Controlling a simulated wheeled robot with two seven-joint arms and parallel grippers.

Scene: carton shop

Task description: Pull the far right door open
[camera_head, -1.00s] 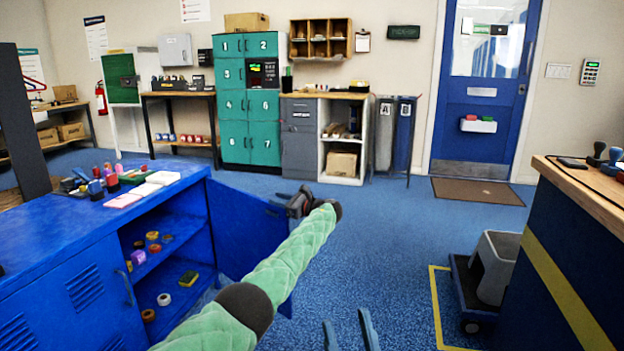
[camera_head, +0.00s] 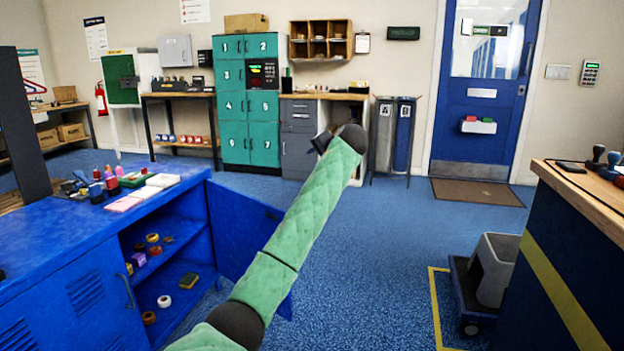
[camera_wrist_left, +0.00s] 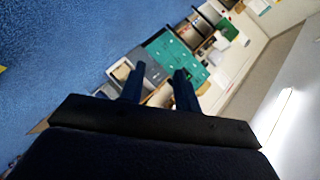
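The right-hand door (camera_head: 235,230) of the blue cabinet (camera_head: 75,245) stands open, swung out from the front. The shelves (camera_head: 165,245) behind it show. My left arm crosses in front of the door's right part and hides some of it. My left gripper (camera_head: 321,142) is raised up and to the right of the door, clear of it. In the left wrist view its two fingers (camera_wrist_left: 157,85) are apart with nothing between them. The cabinet's left door, with vents and a handle, is shut. My right gripper is not in view.
Stamps and pads (camera_head: 110,183) lie on the cabinet top. A grey bin on a dolly (camera_head: 493,270) and a wood-topped counter (camera_head: 585,205) stand at the right. Open blue floor lies between the cabinet and the dolly. Teal lockers (camera_head: 233,105) stand at the back.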

